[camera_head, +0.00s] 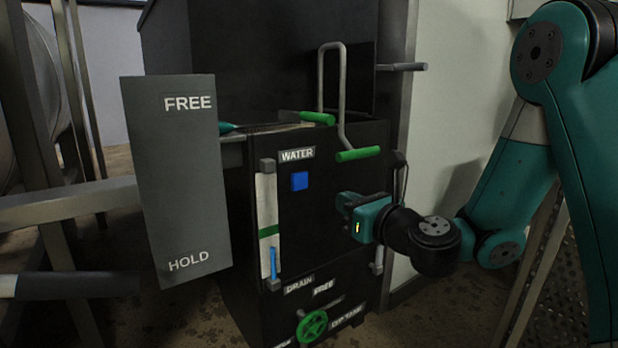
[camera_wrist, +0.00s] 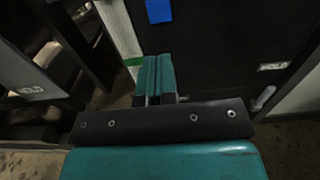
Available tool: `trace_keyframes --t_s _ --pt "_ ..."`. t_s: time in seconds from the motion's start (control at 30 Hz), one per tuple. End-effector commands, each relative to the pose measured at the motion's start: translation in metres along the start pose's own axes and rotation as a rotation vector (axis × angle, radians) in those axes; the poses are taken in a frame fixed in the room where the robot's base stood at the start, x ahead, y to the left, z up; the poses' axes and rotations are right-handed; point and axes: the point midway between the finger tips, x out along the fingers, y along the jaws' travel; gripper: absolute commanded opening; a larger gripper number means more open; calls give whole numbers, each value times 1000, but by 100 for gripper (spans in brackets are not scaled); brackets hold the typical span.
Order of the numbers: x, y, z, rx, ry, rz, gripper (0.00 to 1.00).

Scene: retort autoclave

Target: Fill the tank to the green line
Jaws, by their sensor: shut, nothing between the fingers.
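The black tank cabinet (camera_head: 330,235) stands in the middle of the head view. A blue square button (camera_head: 299,181) sits under the WATER label on its front; it also shows at the top of the wrist view (camera_wrist: 158,11). Left of it is a tall white level gauge (camera_head: 266,203) with a green line (camera_head: 268,231) across it. A short blue column (camera_head: 273,262) stands low in the gauge, its top below the green line. My gripper (camera_head: 346,204) is shut and empty, in front of the cabinet, right of and lower than the button. Its closed teal fingers show in the wrist view (camera_wrist: 160,76).
A grey FREE/HOLD panel (camera_head: 178,180) stands out at the left. A bent lever with green grips (camera_head: 358,154) is above my gripper. A green DRAIN wheel (camera_head: 312,325) is low on the cabinet. A pale wall (camera_head: 450,110) stands at the right.

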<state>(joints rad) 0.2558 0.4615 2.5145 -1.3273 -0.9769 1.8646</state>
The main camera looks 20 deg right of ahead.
Motion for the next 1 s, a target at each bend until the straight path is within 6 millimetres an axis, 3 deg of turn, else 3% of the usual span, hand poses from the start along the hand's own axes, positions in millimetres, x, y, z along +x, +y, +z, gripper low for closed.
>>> trace_keyframes --t_s 0.13,0.6,1.0 --pt "15 0 6 3 8 -3 0" --pt "95 0 6 0 5 -2 0" --pt "124 -1 0 0 4 -4 0"
